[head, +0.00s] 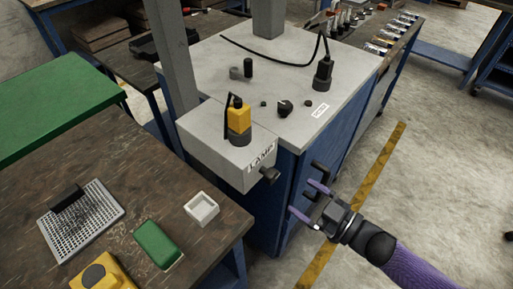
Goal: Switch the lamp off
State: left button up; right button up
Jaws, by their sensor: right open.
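The lamp control is a light grey box (218,146) labelled LAMP, fixed at the near left corner of the grey cabinet. A yellow and black plug-like part (239,120) stands on top of the box. My right gripper (306,198) is open and empty. It is to the right of the dark knob and slightly lower in the picture, apart from it, with its fingers pointing left. My left gripper is not in view.
The cabinet top (300,55) carries a black knob (285,107) and a corded plug (323,72).

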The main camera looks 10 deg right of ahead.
aim_at(275, 179)
jog(key=b+x, duration=0.1)
jog(key=x, duration=0.8)
jog(key=shift+w+a, duration=0.15)
jog(key=shift+a, duration=0.1)
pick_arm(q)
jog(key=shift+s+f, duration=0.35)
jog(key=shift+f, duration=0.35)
pick_arm(e)
grip_shut()
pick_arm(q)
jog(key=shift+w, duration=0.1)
